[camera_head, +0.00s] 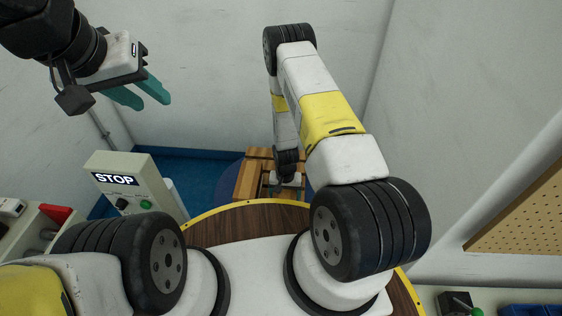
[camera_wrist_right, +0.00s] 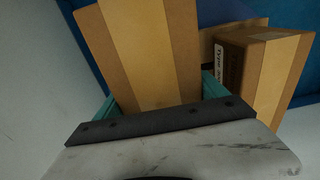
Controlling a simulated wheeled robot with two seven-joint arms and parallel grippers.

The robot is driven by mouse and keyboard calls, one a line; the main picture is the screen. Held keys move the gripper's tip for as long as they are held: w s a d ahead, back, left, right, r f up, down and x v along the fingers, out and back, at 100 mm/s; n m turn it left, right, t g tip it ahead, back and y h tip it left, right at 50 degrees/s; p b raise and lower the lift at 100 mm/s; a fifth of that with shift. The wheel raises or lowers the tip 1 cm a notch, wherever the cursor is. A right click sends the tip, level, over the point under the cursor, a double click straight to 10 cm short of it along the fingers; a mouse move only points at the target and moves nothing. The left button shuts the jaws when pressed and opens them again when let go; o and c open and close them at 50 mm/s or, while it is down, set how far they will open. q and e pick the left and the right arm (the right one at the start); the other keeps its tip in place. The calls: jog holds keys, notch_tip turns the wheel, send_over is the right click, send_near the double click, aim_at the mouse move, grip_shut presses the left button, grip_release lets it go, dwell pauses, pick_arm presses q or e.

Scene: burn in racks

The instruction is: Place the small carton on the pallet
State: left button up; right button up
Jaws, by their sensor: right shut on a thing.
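A brown carton (camera_wrist_right: 150,45) with a lighter tape strip fills the space between the teal fingers of my right gripper (camera_wrist_right: 160,98), which is shut on it. A second brown carton (camera_wrist_right: 262,70) with a tape strip and a printed "Type" label stands to the right, apart from the held one. In the head view my right gripper (camera_head: 286,181) is low beside brown cartons (camera_head: 252,178), partly hidden by my arm. My left gripper (camera_head: 139,93) is empty, its teal fingers apart, high at upper left. I cannot clearly make out the pallet.
A grey control box (camera_head: 135,182) with a STOP sign stands at left. Blue floor (camera_head: 180,168) shows behind it, with pale walls around. A perforated tan board (camera_head: 525,222) is at right, above a shelf with a blue bin (camera_head: 525,310).

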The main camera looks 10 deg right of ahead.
jog(key=w+d, duration=0.1)
jog(key=w, duration=0.1)
jog(key=w+d, duration=0.1)
jog(key=w, duration=0.1)
jog(key=w+d, duration=0.1)
jog(key=w, duration=0.1)
jog(key=shift+w+f, duration=0.3)
jog(key=shift+f, duration=1.75)
jog(key=shift+f, duration=0.1)
jog(key=o, duration=2)
